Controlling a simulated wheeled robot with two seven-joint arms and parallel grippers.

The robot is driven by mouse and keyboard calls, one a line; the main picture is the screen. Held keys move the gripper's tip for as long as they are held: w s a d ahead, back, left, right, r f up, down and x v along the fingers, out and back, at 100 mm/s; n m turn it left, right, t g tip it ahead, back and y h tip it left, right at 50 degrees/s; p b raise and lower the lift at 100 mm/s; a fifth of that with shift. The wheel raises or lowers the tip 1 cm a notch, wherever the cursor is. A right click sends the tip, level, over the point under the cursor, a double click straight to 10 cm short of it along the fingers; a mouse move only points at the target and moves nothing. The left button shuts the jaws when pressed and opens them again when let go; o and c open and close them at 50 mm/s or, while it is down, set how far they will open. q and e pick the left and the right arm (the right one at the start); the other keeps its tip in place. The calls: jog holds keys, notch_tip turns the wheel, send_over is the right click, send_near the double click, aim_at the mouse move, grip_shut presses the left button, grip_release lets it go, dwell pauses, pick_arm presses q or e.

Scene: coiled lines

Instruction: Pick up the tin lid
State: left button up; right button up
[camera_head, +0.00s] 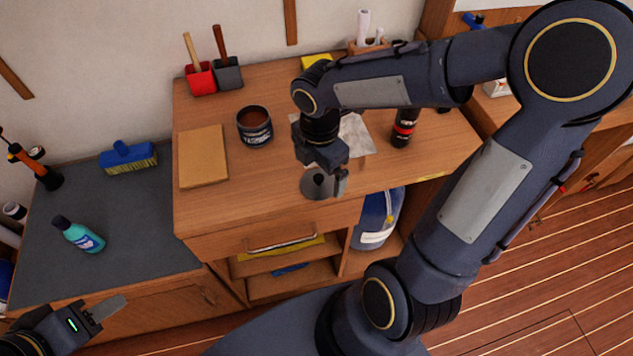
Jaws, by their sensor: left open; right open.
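The tin lid (309,190) is a grey round disc lying flat near the front edge of the wooden worktop (225,208). My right gripper (329,181) is open and points down over the lid, hiding part of it. I cannot tell whether its fingers touch the lid. An open dark tin (255,138) with brown contents stands further back to the left. My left gripper (112,309) is open and empty at the lower left, in front of the grey counter and away from the lid.
A tan pad (202,156) lies left of the tin. A black spray can (403,130) stands right of my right gripper, with a pale sheet (356,134) between them. The worktop left of the lid is clear.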

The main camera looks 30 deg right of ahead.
aim_at(319, 177)
jog(key=shift+f, duration=1.6)
jog(key=shift+c, duration=0.4)
jog(key=c, duration=1)
jog(key=shift+o, duration=0.2)
